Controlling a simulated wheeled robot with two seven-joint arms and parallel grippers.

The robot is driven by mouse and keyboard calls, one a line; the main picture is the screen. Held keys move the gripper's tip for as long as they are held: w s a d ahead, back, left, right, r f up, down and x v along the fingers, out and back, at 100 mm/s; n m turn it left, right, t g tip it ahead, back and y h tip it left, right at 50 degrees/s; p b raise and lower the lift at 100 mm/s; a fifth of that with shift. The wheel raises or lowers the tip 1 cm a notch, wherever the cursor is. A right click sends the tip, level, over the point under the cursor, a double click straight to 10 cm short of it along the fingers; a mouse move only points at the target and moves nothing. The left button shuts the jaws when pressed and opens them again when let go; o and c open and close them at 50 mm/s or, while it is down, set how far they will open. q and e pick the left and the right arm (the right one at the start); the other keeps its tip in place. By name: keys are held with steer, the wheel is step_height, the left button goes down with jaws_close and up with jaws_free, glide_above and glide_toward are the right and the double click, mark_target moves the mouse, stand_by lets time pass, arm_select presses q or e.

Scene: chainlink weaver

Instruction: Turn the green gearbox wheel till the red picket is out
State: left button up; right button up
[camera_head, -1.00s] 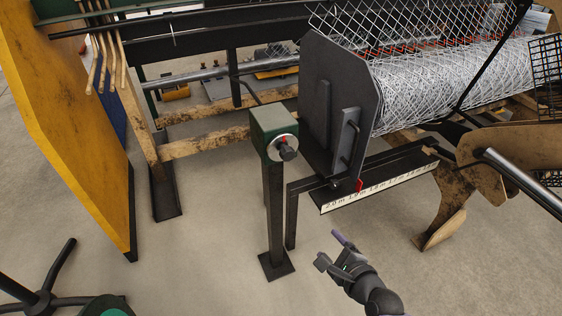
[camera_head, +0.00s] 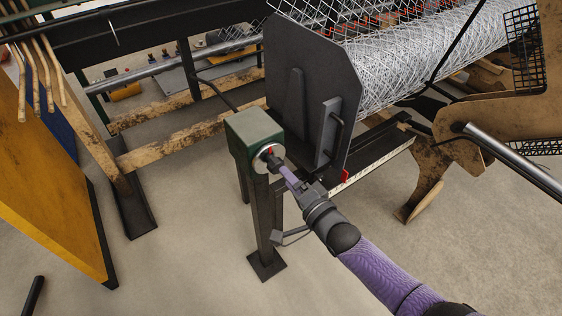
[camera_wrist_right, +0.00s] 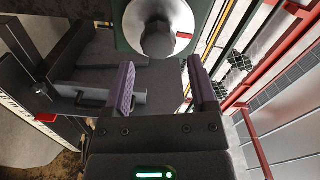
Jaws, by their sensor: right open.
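The green gearbox (camera_head: 254,128) stands on a dark post. Its round metal wheel with a dark hub (camera_head: 269,159) faces my right arm. My right gripper (camera_head: 283,171) is open, its purple fingers close to the hub. In the right wrist view the grey hub (camera_wrist_right: 158,40) lies just ahead, between the lines of the two fingers; contact is not clear. A small red piece (camera_head: 345,176), perhaps the red picket, shows at the scale bar below the dark plate. It also shows in the right wrist view (camera_wrist_right: 46,117). My left gripper is out of view.
A dark upright plate (camera_head: 312,85) with a handle stands right of the gearbox, before a roll of wire mesh (camera_head: 410,60). A yellow panel (camera_head: 45,200) stands at left. Wooden beams run behind the gearbox. The floor in front is mostly clear.

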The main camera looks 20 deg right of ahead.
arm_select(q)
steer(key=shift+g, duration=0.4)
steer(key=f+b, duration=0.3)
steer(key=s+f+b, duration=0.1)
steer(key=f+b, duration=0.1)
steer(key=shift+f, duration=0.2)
arm_select(e)
steer(key=w+n, duration=0.1)
steer(key=n, duration=1)
steer(key=w+a+n, duration=0.1)
steer(key=n, duration=1)
steer(key=w+n, duration=0.2)
steer(key=n, duration=0.8)
steer(key=shift+a+f+n, duration=0.1)
steer(key=shift+a+n, duration=0.1)
steer(key=shift+n, duration=0.2)
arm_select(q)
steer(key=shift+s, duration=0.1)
